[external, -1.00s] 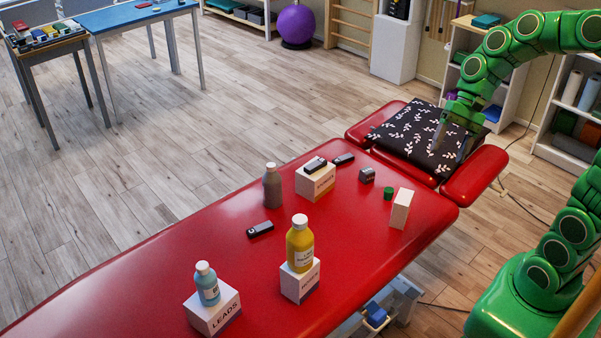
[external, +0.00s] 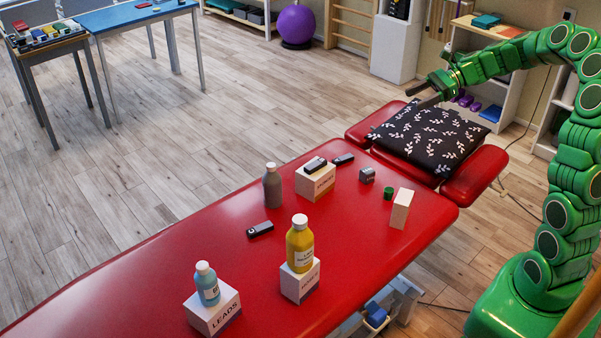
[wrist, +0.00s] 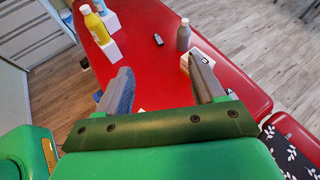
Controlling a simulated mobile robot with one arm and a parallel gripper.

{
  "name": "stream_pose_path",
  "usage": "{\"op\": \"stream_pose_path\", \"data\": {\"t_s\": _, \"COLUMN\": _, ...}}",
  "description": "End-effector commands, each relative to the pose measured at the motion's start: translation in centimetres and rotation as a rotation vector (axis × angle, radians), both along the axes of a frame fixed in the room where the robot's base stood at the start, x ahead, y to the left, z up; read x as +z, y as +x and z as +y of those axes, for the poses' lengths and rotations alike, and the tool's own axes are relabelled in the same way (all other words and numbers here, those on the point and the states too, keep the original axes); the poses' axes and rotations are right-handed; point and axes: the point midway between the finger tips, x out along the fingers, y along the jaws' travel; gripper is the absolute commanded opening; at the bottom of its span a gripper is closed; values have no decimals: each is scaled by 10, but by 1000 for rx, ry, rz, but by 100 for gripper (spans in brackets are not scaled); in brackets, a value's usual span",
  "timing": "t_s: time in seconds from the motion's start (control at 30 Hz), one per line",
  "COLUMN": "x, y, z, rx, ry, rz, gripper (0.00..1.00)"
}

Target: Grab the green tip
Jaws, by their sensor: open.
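The green tip (external: 388,193) looks like a small green cylinder standing on the red treatment table (external: 340,235), just left of a plain white upright block (external: 401,208). I cannot make it out in the wrist view, where my gripper covers the lower part. My gripper (external: 420,95) is open and empty, raised above the patterned cushion at the head end, well apart from the green tip. In the wrist view my gripper's two fingers (wrist: 160,85) stand wide apart over the red table.
A dark cube (external: 367,175) sits close to the green tip. A white box with a black device (external: 315,166), a grey bottle (external: 272,186), a yellow bottle (external: 299,245) and a blue bottle (external: 207,284) stand further along. The patterned cushion (external: 430,138) lies at the head end.

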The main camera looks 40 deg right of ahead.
Motion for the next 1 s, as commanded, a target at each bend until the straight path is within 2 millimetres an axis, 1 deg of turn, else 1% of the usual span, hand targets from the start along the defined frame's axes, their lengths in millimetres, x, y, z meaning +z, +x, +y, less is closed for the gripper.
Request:
{"op": "stream_pose_path", "data": {"t_s": 0.03, "x": -3, "y": 4, "z": -9, "rx": -26, "ry": 19, "rz": 11, "gripper": 68}}
{"op": "stream_pose_path", "data": {"t_s": 0.2, "x": -8, "y": 14, "z": -33, "rx": -105, "ry": 77, "rz": 40, "gripper": 68}}
{"op": "stream_pose_path", "data": {"t_s": 0.23, "x": -8, "y": 16, "z": -38, "rx": -119, "ry": 87, "rz": 43, "gripper": 68}}
{"op": "stream_pose_path", "data": {"t_s": 0.27, "x": -13, "y": 16, "z": -38, "rx": -120, "ry": 90, "rz": 46, "gripper": 68}}
{"op": "stream_pose_path", "data": {"t_s": 0.67, "x": -98, "y": 16, "z": -36, "rx": -115, "ry": 88, "rz": 45, "gripper": 68}}
{"op": "stream_pose_path", "data": {"t_s": 0.87, "x": -158, "y": 15, "z": -35, "rx": -113, "ry": 90, "rz": 48, "gripper": 68}}
{"op": "stream_pose_path", "data": {"t_s": 1.0, "x": -204, "y": 15, "z": -36, "rx": -116, "ry": 87, "rz": 48, "gripper": 68}}
